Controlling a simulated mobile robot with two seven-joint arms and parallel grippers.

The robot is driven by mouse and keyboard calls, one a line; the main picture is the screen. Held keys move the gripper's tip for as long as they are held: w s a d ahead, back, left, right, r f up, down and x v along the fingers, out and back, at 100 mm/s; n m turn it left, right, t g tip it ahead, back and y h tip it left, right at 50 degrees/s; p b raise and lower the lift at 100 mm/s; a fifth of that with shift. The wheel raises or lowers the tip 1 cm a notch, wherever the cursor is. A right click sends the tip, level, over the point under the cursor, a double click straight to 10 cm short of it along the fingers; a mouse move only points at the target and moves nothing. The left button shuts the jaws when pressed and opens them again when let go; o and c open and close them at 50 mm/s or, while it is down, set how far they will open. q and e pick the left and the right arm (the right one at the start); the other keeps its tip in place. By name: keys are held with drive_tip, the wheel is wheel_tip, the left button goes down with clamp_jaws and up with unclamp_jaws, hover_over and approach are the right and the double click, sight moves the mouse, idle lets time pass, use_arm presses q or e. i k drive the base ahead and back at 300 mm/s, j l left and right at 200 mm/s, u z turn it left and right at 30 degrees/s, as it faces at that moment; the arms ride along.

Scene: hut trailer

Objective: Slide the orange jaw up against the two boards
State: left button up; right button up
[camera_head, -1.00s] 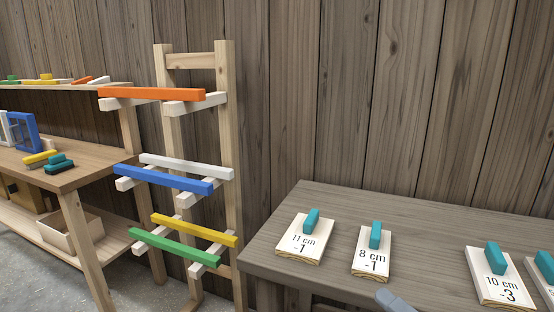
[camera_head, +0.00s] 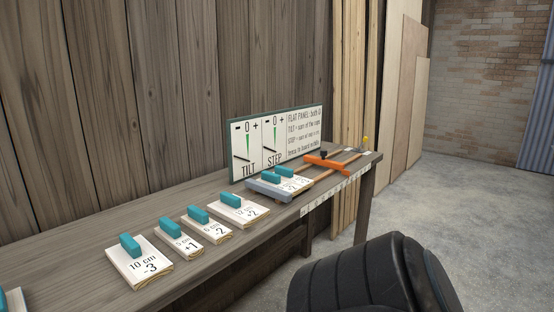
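The orange jaw (camera_head: 328,162) sits across the rails of a clamp near the far right end of the bench, with a dark knob on top. Two boards with teal handles (camera_head: 291,178) lie side by side in the clamp, between the orange jaw and a grey-blue end piece (camera_head: 269,191). The jaw stands on the far right side of the boards; from this distance I cannot tell exactly how wide the gap to them is. Neither of my gripper's fingers shows; only a black rounded link of my arm is at the lower right.
The grey wooden bench (camera_head: 190,272) runs along the plank wall. Several more numbered boards with teal handles, such as the 10 cm one (camera_head: 140,266), lie left of the clamp. A TILT and STEP sign (camera_head: 276,140) stands behind it. Concrete floor (camera_head: 440,205) at right is free.

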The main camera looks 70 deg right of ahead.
sight(323, 162)
drive_tip(key=z, duration=2.55)
drive_tip(key=i+l+u, duration=0.25)
drive_tip(key=u, duration=0.2)
drive_tip(key=i+l+u, duration=0.2)
drive_tip(key=l+u, duration=0.2)
drive_tip(key=i+l+u, duration=0.1)
drive_tip(key=l, duration=0.3)
drive_tip(key=i+l, duration=0.2)
drive_tip(key=l, duration=0.25)
drive_tip(key=i+l+u, duration=0.15)
drive_tip(key=l, duration=0.3)
drive_tip(key=i+l, duration=0.1)
drive_tip(key=l, duration=0.35)
drive_tip(key=j+u, duration=0.05)
